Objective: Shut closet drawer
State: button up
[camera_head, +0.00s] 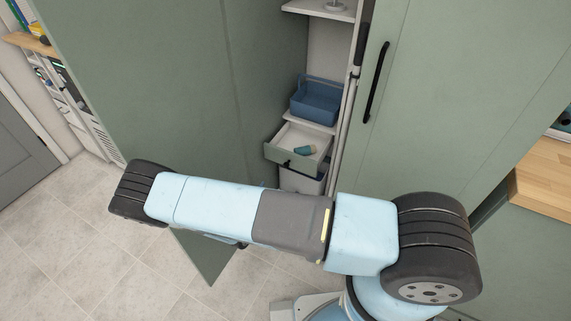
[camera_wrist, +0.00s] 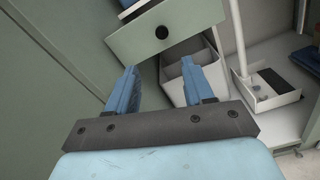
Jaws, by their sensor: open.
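In the head view my arm crosses the foreground and the gripper itself is hidden.
A blue bin (camera_head: 316,102) sits on the shelf above the drawer. White bins (camera_wrist: 190,78) stand below it. The left closet door (camera_head: 180,90) stands open; the right door (camera_head: 455,90) has a black handle. A white dustpan-like item (camera_wrist: 268,92) is at the right. Tiled floor is clear at left.

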aim_at(286, 166)
jog(key=x, duration=1.4)
jog(key=shift+s+d, duration=0.1)
jog(key=shift+d, duration=0.15)
jog(key=shift+c, duration=0.3)
grip_shut()
